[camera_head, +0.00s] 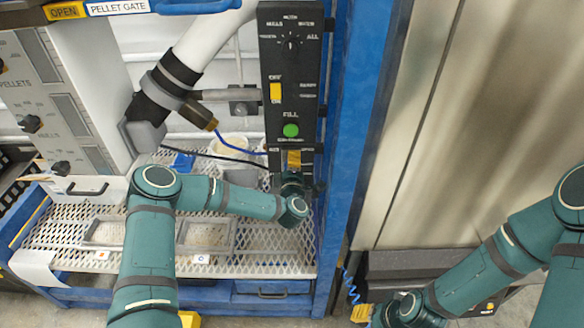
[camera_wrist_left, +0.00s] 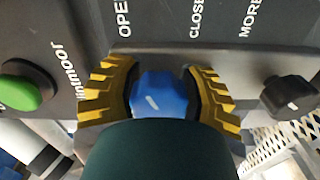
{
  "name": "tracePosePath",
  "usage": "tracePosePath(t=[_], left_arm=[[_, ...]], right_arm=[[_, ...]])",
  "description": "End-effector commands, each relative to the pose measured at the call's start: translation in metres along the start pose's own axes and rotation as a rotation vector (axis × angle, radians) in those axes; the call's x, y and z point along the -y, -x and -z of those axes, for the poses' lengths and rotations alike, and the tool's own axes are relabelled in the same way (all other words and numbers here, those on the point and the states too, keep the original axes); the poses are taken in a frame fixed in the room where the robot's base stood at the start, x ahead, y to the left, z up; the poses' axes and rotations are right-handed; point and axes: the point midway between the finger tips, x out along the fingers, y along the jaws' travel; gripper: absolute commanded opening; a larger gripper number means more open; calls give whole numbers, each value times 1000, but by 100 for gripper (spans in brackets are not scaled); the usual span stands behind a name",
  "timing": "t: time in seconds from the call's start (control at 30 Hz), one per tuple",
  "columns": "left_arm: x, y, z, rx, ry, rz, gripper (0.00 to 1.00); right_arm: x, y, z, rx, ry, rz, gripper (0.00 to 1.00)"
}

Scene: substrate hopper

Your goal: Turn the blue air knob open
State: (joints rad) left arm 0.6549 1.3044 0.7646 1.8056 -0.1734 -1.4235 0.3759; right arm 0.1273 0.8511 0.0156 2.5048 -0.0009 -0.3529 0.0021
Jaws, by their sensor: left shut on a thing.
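The blue air knob (camera_wrist_left: 160,94) is in the middle of the left wrist view, on the dark control panel. A short white mark shows on its face, slightly slanted. The words OPEN and CLOSE are printed on the panel above it in this view. My left gripper (camera_wrist_left: 160,82) has its yellow and black fingers on both sides of the knob, shut on it. In the head view my left gripper (camera_head: 293,161) is at the panel's lower end, and the knob is hidden there. My right gripper (camera_head: 364,312) is low at the bottom, mostly hidden by its arm.
The dark control panel (camera_head: 273,108) carries a green button (camera_head: 291,130), a yellow switch and a selector dial. A black knob (camera_wrist_left: 288,97) sits beside the blue one. A blue frame post (camera_head: 352,120) stands right of the panel. A mesh shelf (camera_head: 265,240) with trays lies below.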

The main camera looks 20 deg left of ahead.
Motion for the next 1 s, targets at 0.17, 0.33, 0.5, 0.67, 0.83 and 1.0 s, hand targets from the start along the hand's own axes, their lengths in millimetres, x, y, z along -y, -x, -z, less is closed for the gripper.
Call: tracePosePath(t=[0.17, 0.33, 0.5, 0.67, 0.83, 1.0], left_arm=[[6, 3, -2, 6, 142, 10, 8], [6, 3, -2, 5, 247, 11, 8], [5, 3, -2, 5, 318, 12, 8], [4, 3, -2, 5, 354, 13, 8], [4, 3, -2, 6, 368, 14, 8], [4, 3, -2, 6, 370, 14, 8]], right_arm=[[-4, -12, 1, -5, 1, 0, 47], [-7, -18, 2, -9, 1, -1, 47], [-8, -22, 3, -11, 1, -1, 47], [-9, -24, 3, -13, 2, -1, 47], [-9, -24, 3, -13, 2, -1, 47], [-9, -24, 3, -13, 2, -1, 47]])
